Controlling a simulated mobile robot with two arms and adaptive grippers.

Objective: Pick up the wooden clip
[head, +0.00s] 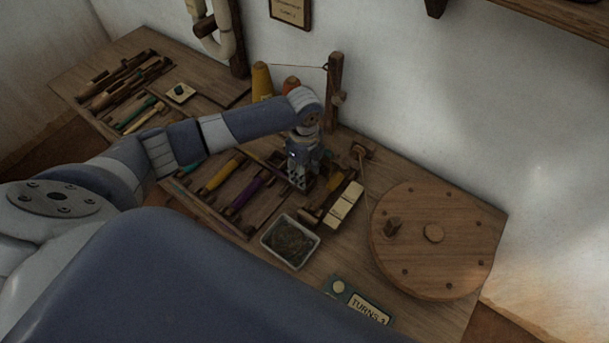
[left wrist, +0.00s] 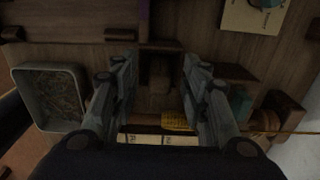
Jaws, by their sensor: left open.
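My left gripper (head: 299,182) points down over the table beside the cream blocks. In the left wrist view its two fingers (left wrist: 157,70) stand apart. A small brown wooden piece (left wrist: 159,76), which looks like the wooden clip, lies between them with a gap on each side. I cannot tell its exact shape in the dim light. In the head view my gripper hides that spot. My right gripper is not in view.
A grey tray of dark bits (head: 290,242) stands close by, towards me. A rack with yellow and purple spools (head: 247,189) lies left. A round wooden disc (head: 433,234) is on the right, a "TURNS" counter (head: 358,303) in front. A wooden post (head: 334,92) stands behind.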

